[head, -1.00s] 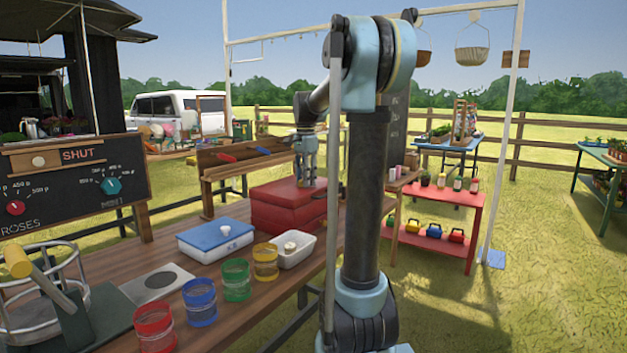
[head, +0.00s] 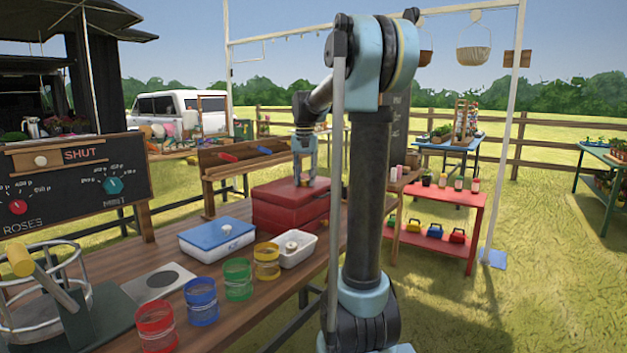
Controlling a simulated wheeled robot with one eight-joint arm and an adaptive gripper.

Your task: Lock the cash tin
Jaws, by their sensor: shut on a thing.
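The cash tin, a red box (head: 273,216) with its lid down, stands on the wooden bench, left of my arm's column. My gripper (head: 304,181) points straight down at the right part of the tin's top. It is shut on a small yellowish thing at the lid, partly hidden between the fingers; I cannot tell clearly whether it is a key or a knob.
A blue-lidded white box (head: 216,238) and a white tray (head: 298,250) stand in front of the tin. Red, blue, green and yellow jars (head: 238,280) line the bench's near side. A blackboard with dials (head: 75,185) stands left.

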